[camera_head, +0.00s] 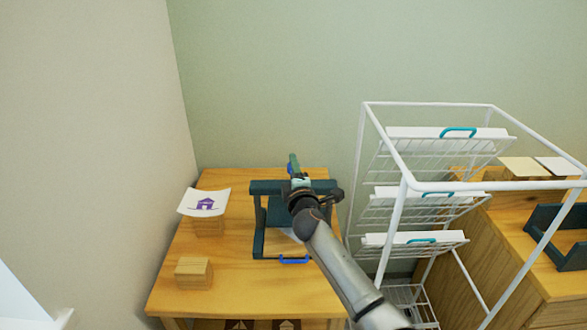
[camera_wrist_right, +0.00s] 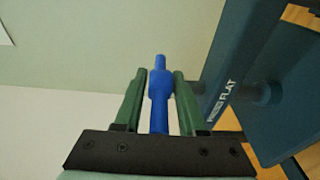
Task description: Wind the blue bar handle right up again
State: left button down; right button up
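The dark blue-green press (camera_head: 259,235) stands on the wooden table; its side shows large and tilted in the right wrist view (camera_wrist_right: 285,70). My right gripper (camera_head: 293,160) is over the top of the press, its arm coming from the lower right. In the right wrist view the blue bar handle (camera_wrist_right: 159,85) lies lengthwise between the two green fingers of my right gripper (camera_wrist_right: 160,85). Its thicker part is close to both fingertips; I cannot tell whether they touch it. In the head view my gripper mostly hides the handle. My left gripper is not in view.
A card with a purple house print (camera_head: 205,203) lies on a wooden block at the table's left. Another wooden block (camera_head: 194,273) is nearer. A white wire rack (camera_head: 398,215) stands close on the right. A bright blue pull (camera_head: 294,260) is at the press's front.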

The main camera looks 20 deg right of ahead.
grip_shut()
jog(key=shift+f, duration=0.1)
dwell(1.5)
jog(key=shift+o, duration=1.9)
grip_release()
jog(key=shift+s, duration=0.1)
jog(key=shift+s, duration=0.3)
jog(key=s+a+p, duration=0.1)
jog(key=s, duration=1)
jog(key=shift+s+a, duration=0.3)
jog(key=shift+a, duration=0.1)
